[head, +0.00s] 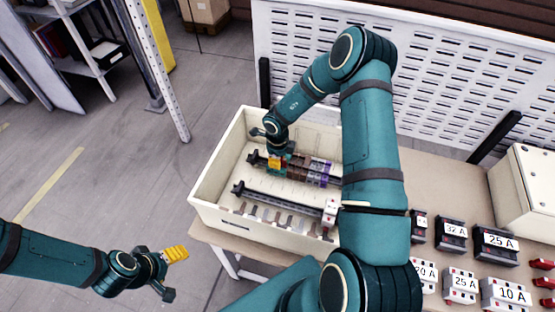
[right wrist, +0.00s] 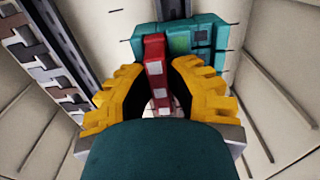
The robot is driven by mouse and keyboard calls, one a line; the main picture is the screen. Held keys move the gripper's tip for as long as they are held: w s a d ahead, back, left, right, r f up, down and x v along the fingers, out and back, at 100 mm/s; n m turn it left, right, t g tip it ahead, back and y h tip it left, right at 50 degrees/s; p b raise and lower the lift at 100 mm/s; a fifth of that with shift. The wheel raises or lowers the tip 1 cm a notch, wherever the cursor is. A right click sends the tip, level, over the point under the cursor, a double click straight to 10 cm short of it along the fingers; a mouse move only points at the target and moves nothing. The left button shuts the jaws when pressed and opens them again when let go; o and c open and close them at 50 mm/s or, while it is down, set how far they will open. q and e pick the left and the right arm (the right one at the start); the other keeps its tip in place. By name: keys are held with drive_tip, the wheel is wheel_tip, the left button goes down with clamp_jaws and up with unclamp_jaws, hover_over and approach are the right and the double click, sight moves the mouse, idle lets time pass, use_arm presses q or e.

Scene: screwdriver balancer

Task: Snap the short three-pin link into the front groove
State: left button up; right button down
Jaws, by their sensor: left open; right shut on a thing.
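The red link (right wrist: 155,72), with pale square patches along it, is between the yellow fingers of my right gripper (right wrist: 158,85) in the right wrist view. Its far end overlaps a teal terminal block (right wrist: 203,45); I cannot tell whether it is seated in a groove. In the head view my right gripper (head: 276,161) is low over the left end of a row of brown and purple terminal blocks (head: 310,170) on the back rail. My left gripper (head: 172,270) is open and empty, outside the box at lower left.
The cream box (head: 215,172) stands on a table. Its front rail (head: 275,199) carries a white device (head: 330,212) at the right. Labelled breakers (head: 452,232) and a pale cabinet (head: 528,185) are to the right. My right arm hides the box's right side.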

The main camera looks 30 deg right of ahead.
drive_tip(key=shift+s+f+p, duration=0.1)
drive_tip(key=shift+p, duration=0.25)
idle(0.3)
drive_tip(key=c, duration=0.8)
unclamp_jaws()
wheel_tip(320, 180, up, 12)
